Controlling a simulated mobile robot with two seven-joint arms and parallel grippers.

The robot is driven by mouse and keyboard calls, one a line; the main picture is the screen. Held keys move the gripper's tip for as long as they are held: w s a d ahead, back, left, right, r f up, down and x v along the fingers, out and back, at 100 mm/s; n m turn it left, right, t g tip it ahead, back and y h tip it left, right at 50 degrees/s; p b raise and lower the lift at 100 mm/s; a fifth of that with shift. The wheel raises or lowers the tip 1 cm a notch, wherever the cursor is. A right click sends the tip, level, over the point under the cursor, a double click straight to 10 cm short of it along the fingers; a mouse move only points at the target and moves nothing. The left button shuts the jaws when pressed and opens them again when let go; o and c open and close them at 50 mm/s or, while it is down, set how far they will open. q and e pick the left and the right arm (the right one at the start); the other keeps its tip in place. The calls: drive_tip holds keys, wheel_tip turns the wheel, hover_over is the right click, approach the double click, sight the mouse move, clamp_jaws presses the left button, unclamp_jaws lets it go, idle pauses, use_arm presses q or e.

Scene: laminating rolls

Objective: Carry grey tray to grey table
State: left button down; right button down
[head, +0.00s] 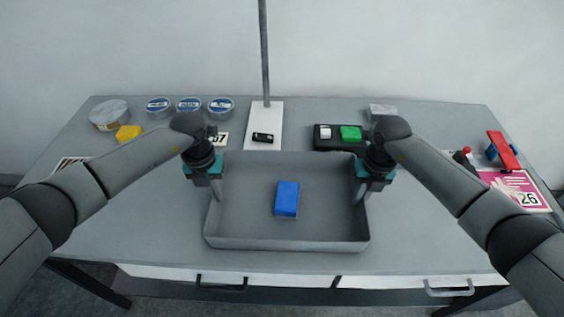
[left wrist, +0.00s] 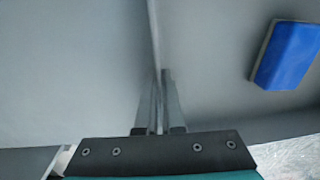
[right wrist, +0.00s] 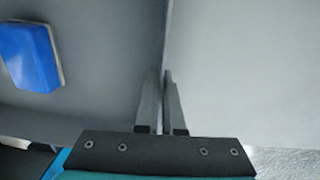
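The grey tray (head: 240,239) is over the front middle of the grey table (head: 420,245). A blue block with a pale base (head: 287,198) lies inside it. I cannot tell whether the tray touches the tabletop. My left gripper (head: 217,190) is shut on the tray's left wall; in the left wrist view its fingers (left wrist: 160,100) straddle the thin rim. My right gripper (head: 359,190) is shut on the right wall, and its fingers (right wrist: 162,100) straddle that rim in the right wrist view. The blue block also shows in both wrist views.
Several round tins (head: 190,104) and a yellow block (head: 128,132) stand at the back left. A pole on a white base (head: 263,115) stands at the back middle. A black holder with a green block (head: 350,133) is behind the tray. A pink card (head: 515,190) and red-blue tool (head: 503,150) lie right.

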use_arm(q)
drive_tip(key=shift+a+f, duration=0.1)
drive_tip(key=shift+f, duration=0.2)
use_arm(e)
drive_tip(key=shift+d+f, duration=0.1)
drive_tip(key=shift+f, duration=0.2)
use_arm(q)
drive_tip(key=c, duration=1)
unclamp_jaws()
drive_tip(key=shift+r, duration=0.1)
drive_tip(key=shift+c, duration=0.2)
use_arm(e)
drive_tip(key=c, duration=1)
unclamp_jaws()
drive_tip(key=shift+r, duration=0.1)
drive_tip(key=shift+c, duration=0.2)
use_arm(q)
drive_tip(key=shift+r, duration=0.1)
use_arm(e)
drive_tip(key=shift+r, duration=0.25)
use_arm(q)
wheel_tip(320, 180, up, 12)
drive_tip(key=shift+a, duration=0.3)
use_arm(e)
wheel_tip(320, 180, up, 12)
drive_tip(key=shift+d+f, duration=0.2)
drive_tip(key=shift+d, duration=0.1)
drive_tip(key=shift+f, duration=0.1)
